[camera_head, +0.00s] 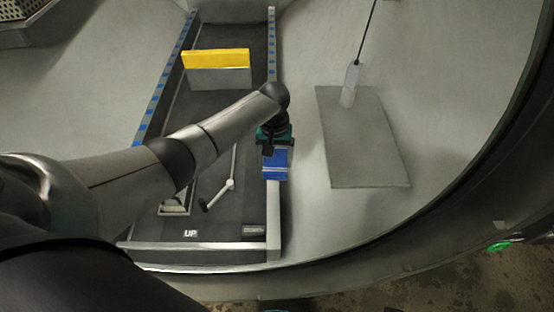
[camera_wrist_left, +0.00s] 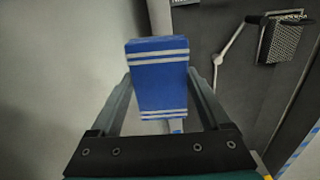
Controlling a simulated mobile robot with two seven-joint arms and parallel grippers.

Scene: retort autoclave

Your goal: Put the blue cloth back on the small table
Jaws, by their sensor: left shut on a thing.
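The blue cloth (camera_head: 276,167) with white stripes is a folded block above or against the right side rail of the dark tray; I cannot tell whether it touches the rail. My left gripper (camera_head: 274,145) is shut on it. In the left wrist view the cloth (camera_wrist_left: 160,85) sits between the two fingers. I cannot make out for certain which thing is the small table. My right gripper is not in view.
The dark tray (camera_head: 215,105) has raised pale rails (camera_head: 273,225) and carries a yellow-topped grey block (camera_head: 217,70) and a jointed lever (camera_head: 222,190). A flat grey plate (camera_head: 362,150) lies right, with a corded pale probe (camera_head: 350,85) over its far end. The curved chamber rim (camera_head: 480,180) bounds the right.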

